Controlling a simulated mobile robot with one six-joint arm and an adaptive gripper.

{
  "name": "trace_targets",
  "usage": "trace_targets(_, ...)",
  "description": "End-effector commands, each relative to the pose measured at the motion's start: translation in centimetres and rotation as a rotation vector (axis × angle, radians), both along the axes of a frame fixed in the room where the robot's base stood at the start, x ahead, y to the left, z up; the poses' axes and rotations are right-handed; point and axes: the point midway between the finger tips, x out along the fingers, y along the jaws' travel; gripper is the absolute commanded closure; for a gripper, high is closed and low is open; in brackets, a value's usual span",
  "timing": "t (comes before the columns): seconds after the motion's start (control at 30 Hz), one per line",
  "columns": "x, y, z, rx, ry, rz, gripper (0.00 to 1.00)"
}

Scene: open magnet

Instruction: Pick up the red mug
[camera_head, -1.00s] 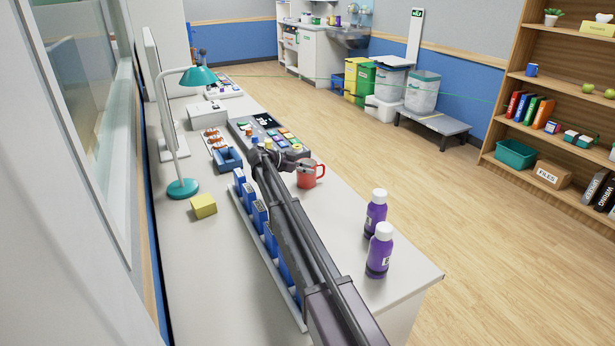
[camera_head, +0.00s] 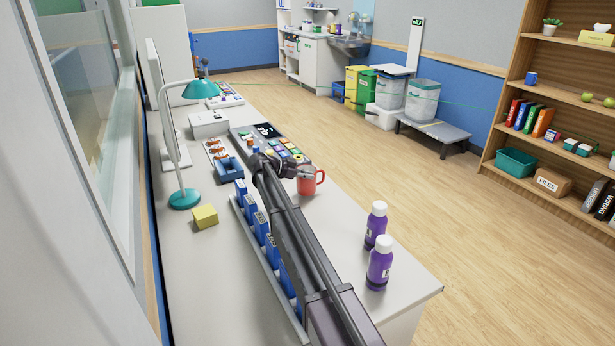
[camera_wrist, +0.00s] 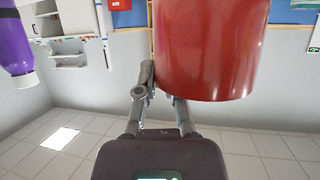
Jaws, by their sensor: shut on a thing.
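The red mug (camera_head: 309,184) is upright at the desk's right side, its handle pointing right. My gripper (camera_head: 301,172) reaches it from the left and is shut on it near the upper rim. In the wrist view, which looks upside down, the mug (camera_wrist: 208,50) fills the upper middle, and my gripper (camera_wrist: 163,95) meets its rim end. The mug hides part of one finger. I cannot tell whether its base touches the desk.
Two purple bottles (camera_head: 378,263) with white caps stand nearer on the desk (camera_head: 400,305). A rack of blue items (camera_head: 262,227) lies below my arm. A yellow block (camera_head: 205,216), a teal lamp (camera_head: 184,199) and a blue tray (camera_head: 230,172) are to the left.

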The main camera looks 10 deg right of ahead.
Motion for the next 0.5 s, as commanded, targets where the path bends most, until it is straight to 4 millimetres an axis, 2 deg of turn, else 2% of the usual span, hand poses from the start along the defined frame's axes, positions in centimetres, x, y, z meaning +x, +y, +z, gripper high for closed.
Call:
trace_targets(0.03, 0.0, 0.0, 1.0, -0.001, 0.0, 0.0, 1.0)
trace_targets(0.5, 0.0, 0.0, 5.9, -0.001, 0.0, 0.0, 1.0)
